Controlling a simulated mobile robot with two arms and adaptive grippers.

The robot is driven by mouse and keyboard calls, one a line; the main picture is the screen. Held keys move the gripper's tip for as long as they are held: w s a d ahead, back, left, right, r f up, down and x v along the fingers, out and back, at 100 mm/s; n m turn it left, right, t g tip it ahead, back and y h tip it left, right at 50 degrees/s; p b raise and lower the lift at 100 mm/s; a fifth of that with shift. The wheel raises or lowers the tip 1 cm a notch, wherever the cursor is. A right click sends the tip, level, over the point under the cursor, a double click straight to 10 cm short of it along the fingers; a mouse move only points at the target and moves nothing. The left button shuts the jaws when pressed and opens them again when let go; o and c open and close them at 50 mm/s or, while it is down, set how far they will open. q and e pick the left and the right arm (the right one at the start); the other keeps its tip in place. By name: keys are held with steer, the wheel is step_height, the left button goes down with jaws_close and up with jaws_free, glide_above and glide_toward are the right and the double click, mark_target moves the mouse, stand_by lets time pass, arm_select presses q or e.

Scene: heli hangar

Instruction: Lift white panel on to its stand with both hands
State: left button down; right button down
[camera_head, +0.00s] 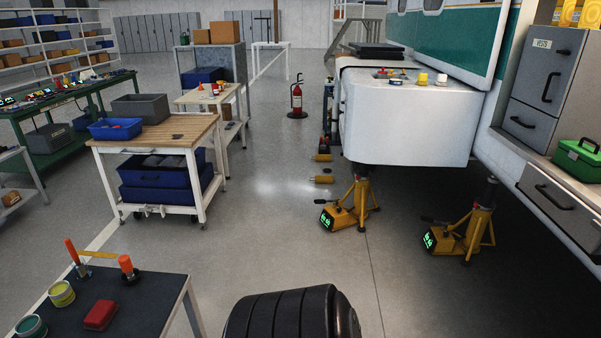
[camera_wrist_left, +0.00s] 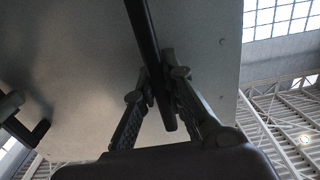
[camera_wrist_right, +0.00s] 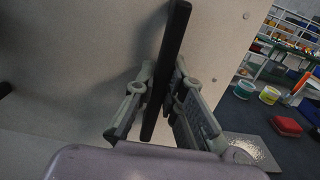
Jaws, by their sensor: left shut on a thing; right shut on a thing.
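The white panel shows as a broad, plain pale surface filling much of the left wrist view (camera_wrist_left: 70,60) and the right wrist view (camera_wrist_right: 80,50). My left gripper (camera_wrist_left: 157,74) is shut on a black bar handle (camera_wrist_left: 142,28) on the panel. Another dark handle (camera_wrist_left: 25,125) sticks out at the left of that view. My right gripper (camera_wrist_right: 163,70) is shut on a dark bar handle (camera_wrist_right: 176,30) on the panel. Neither gripper nor the panel shows in the head view. I cannot pick out the stand in any view.
A dark-topped table (camera_head: 140,300) with cans and a red box (camera_head: 100,315) is at lower left. A wooden-topped cart (camera_head: 160,135) stands behind it. Yellow jacks (camera_head: 350,210) stand beside the white and green helicopter body (camera_head: 410,130). The floor between is mostly clear.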

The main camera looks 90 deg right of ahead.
arm_select(q)
steer(key=shift+w+r, duration=0.1)
steer(key=shift+w, duration=0.6)
arm_select(e)
steer(key=shift+w+r, duration=0.1)
steer(key=shift+w, duration=0.6)
arm_select(q)
steer(key=shift+w, duration=0.2)
arm_select(e)
steer(key=shift+w, duration=0.25)
